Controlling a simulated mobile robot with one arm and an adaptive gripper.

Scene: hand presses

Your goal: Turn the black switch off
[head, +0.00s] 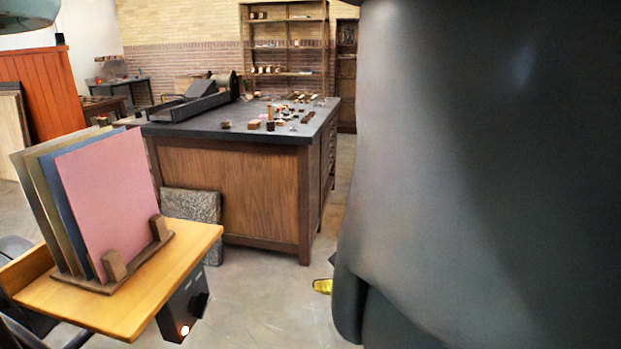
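A black box (183,306) hangs under the right end of a small yellow wooden table, low in the head view. A small lit spot glows near its lower edge, and a dark raised part shows on its face. This may be the black switch, but it is too small to tell its position. A large dark grey surface, probably part of my own arm, fills the right of the view. I cannot make out my gripper.
The small table (150,297) holds a wooden rack of upright coloured boards (108,195). A dark-topped wooden workbench (235,190) with a press and small blocks stands behind. A stone slab (192,212) leans against it. Open floor (275,300) lies right of the small table.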

